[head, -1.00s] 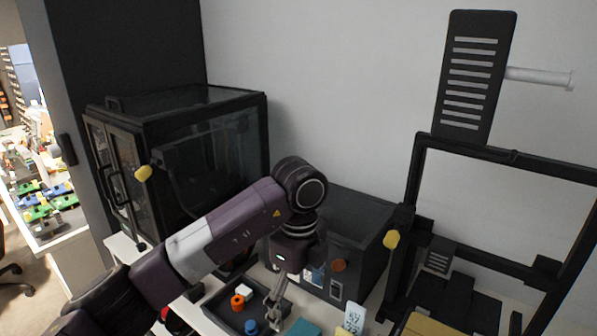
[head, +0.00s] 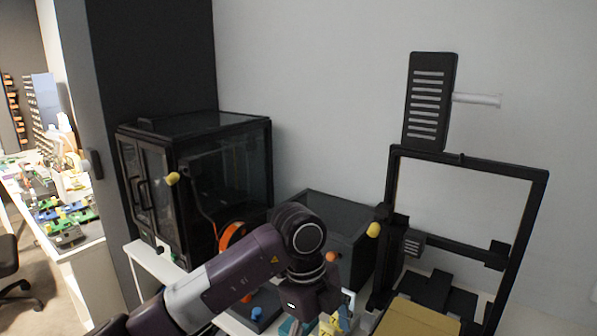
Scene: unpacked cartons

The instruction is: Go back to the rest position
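My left arm reaches in from the lower left in the head view. Its wrist bends down over the white table (head: 150,262). My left gripper (head: 303,323) points down at the bottom edge of the picture, above or in front of the small items there. Its fingertips are mostly cut off or hidden, so I cannot tell whether it is open or holds anything. My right gripper is not in view.
A black glass-fronted cabinet (head: 225,165) stands on the table. A dark box (head: 335,225) and an open-frame printer (head: 392,175) are to its right. A dark tray (head: 266,302) lies below my arm. A cluttered bench (head: 80,247) and chair (head: 8,255) are at far left.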

